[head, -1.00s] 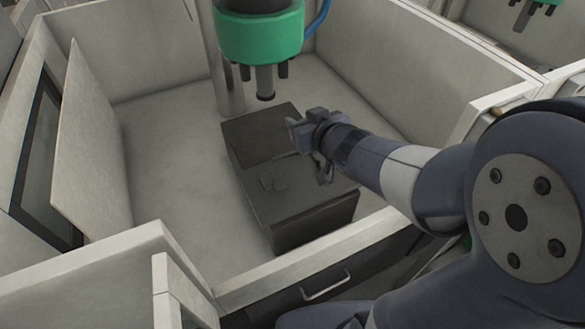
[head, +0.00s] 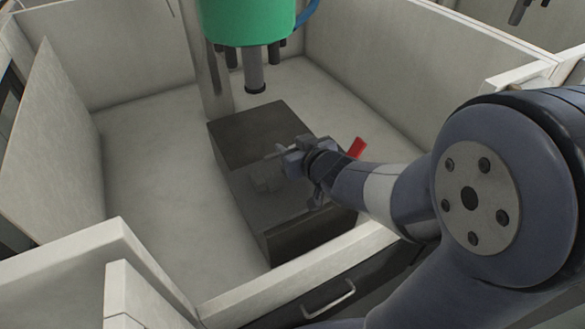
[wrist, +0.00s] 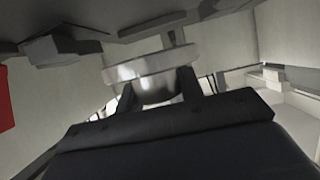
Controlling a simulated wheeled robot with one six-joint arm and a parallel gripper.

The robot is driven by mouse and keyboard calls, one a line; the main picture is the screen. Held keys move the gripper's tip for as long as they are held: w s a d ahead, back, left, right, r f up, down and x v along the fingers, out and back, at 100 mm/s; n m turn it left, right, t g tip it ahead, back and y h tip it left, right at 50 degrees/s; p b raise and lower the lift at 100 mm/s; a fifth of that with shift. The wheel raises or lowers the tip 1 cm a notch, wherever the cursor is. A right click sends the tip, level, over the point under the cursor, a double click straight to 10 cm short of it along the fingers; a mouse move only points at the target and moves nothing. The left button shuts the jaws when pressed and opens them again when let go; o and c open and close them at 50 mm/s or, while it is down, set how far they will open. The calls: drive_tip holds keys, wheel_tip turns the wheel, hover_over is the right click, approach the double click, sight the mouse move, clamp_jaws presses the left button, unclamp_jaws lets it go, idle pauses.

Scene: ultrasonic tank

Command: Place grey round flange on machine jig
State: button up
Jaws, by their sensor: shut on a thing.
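The grey round flange (wrist: 150,68) is a pale, shiny disc with a rounded hub in the wrist view. My gripper (wrist: 157,88) is shut on it, with one dark finger on each side of the hub. In the head view my gripper (head: 283,156) is over the dark block in the tank, and the flange is hard to make out there. The flange appears apart from the block's top.
A green machine head (head: 247,20) with a downward spindle (head: 254,75) hangs behind the block. Pale tank walls (head: 400,75) surround it. A red piece (head: 356,147) shows beside my wrist. The tank floor (head: 150,170) left of the block is clear.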

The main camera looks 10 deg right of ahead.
drive_tip(key=shift+f+b, duration=0.85)
drive_tip(key=shift+f, duration=1.25)
drive_tip(key=shift+f, duration=0.25)
drive_tip(key=o, duration=1.1)
drive_tip(key=shift+r, duration=0.1)
drive_tip(key=shift+s+d+r, duration=0.1)
drive_tip(key=shift+s+r, duration=0.1)
drive_tip(key=shift+r, duration=0.1)
drive_tip(key=p+v, duration=0.4)
drive_tip(key=v, duration=0.6)
drive_tip(key=shift+r, duration=0.2)
drive_tip(key=shift+s+d, duration=0.15)
drive_tip(key=shift+s, duration=0.5)
